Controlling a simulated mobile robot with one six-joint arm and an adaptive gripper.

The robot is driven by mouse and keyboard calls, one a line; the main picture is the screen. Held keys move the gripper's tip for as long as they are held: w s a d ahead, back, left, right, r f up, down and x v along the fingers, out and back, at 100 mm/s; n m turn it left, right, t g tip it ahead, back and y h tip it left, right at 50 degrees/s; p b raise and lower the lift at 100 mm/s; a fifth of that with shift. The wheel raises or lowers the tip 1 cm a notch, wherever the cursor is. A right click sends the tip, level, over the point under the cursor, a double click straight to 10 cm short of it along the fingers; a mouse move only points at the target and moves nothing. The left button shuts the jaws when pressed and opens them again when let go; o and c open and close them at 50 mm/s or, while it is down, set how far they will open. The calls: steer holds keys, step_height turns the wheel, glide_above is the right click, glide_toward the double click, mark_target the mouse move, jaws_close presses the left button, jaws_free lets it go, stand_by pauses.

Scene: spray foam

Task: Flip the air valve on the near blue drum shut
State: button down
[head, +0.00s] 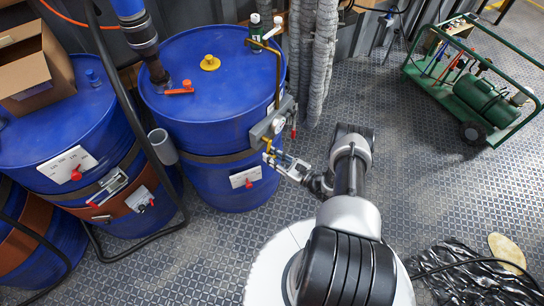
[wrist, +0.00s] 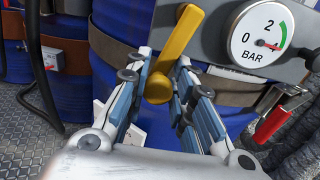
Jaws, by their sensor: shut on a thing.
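The near blue drum (head: 215,105) stands upright in the head view, with a grey valve panel (head: 268,125) on its right side. A yellow valve lever (head: 267,143) hangs below the panel. In the wrist view the yellow lever (wrist: 177,45) slants from upper right to lower left, its rounded lower end between my fingers. My gripper (head: 272,157) is shut on the lever. Both blue-padded fingers of my gripper (wrist: 163,72) flank it in the wrist view. A round gauge (wrist: 262,34) marked BAR sits right of the lever on the panel.
A red-handled part (wrist: 272,122) is right of the lever. Grey corrugated hoses (head: 320,60) hang right of the drum. More blue drums (head: 60,125) stand left, one under a cardboard box (head: 33,65). A green wheeled cart (head: 480,85) is at right; floor between is open.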

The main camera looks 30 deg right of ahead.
steer(key=shift+w+d+f+n+b, duration=0.1)
steer(key=shift+d+f+n+b, duration=0.1)
steer(key=shift+n+b, duration=0.55)
steer(key=shift+w+d+r+n, duration=0.15)
steer(key=shift+d+n, duration=0.2)
steer(key=shift+n, duration=0.5)
steer(key=c, duration=1.6)
jaws_free()
steer(key=shift+o, duration=1)
steer(key=shift+d, duration=0.1)
